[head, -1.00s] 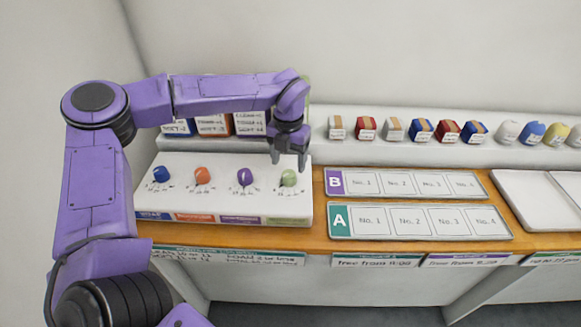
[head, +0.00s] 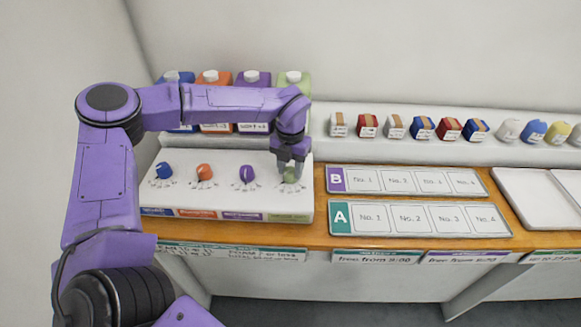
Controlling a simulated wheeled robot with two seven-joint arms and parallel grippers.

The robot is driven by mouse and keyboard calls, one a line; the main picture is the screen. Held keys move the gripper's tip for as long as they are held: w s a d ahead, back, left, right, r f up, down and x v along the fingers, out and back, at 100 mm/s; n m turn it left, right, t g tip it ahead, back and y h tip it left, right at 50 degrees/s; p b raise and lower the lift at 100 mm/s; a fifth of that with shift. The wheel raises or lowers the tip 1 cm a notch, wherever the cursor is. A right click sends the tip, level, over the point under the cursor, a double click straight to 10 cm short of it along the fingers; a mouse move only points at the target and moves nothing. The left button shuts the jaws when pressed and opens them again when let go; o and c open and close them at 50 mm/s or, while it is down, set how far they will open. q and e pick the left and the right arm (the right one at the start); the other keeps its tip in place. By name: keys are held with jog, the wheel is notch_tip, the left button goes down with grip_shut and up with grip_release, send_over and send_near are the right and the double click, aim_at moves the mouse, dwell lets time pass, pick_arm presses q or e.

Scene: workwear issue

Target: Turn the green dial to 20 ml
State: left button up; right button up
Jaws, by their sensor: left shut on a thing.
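The green dial (head: 290,176) is the rightmost of the dials on the white sloped panel (head: 222,200). My left gripper (head: 290,170) points down over it, with its fingers shut on the dial's knob. The fingers hide much of the knob, so its pointer cannot be read. Scale marks around the dial are too small to read. The green label strip (head: 290,217) is below it. My right gripper is not in view.
The blue (head: 164,170), orange (head: 204,171) and purple (head: 247,172) dials are to the left. Coloured bottles, including a green one (head: 293,88), stand behind the panel. Trays B (head: 334,180) and A (head: 341,219) lie to the right.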

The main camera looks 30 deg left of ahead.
aim_at(290, 170)
pick_arm(q)
jog(key=n+b, duration=0.4)
jog(key=n, duration=0.1)
jog(key=shift+f+n, duration=0.15)
jog(key=shift+n, duration=0.15)
jog(key=n+b, duration=0.3)
jog(key=shift+r+n+b, duration=0.2)
jog(key=shift+n+b, duration=0.15)
jog(key=shift+n, duration=0.15)
jog(key=o, duration=1.1)
jog(key=shift+c, duration=0.2)
notch_tip(290, 170, up, 11)
jog(key=b, duration=0.1)
jog(key=shift+f, duration=0.2)
